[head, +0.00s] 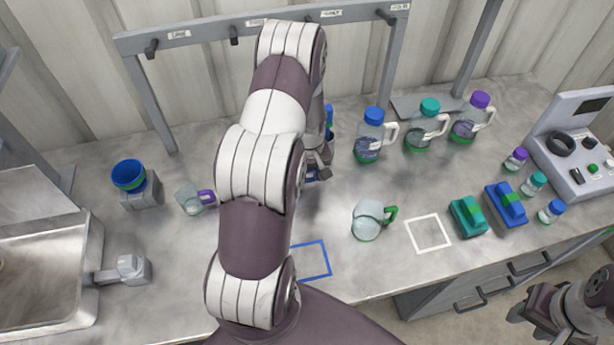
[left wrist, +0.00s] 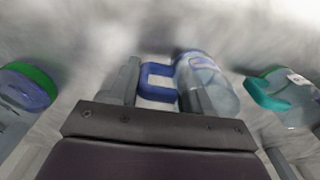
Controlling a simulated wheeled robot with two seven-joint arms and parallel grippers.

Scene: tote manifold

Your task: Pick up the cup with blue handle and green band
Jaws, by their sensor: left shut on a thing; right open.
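In the left wrist view a clear cup (left wrist: 212,85) with a blue handle (left wrist: 156,68) lies at my left gripper (left wrist: 157,88). The fingers are on either side of the handle, shut on it. I cannot make out a green band on this cup; the picture is blurred. In the head view my left gripper (head: 318,160) is beyond my arm at the middle of the counter. The arm hides most of the held cup, and only bits of blue show beside the gripper. My right gripper (head: 540,308) is open and empty at the lower right, in front of the counter.
A green-handled cup (head: 367,222) stands right of my arm. Lidded bottles, one blue-capped (head: 370,138), stand at the back right. A hook rail (head: 180,35) spans the back; a sink (head: 50,265) is left.

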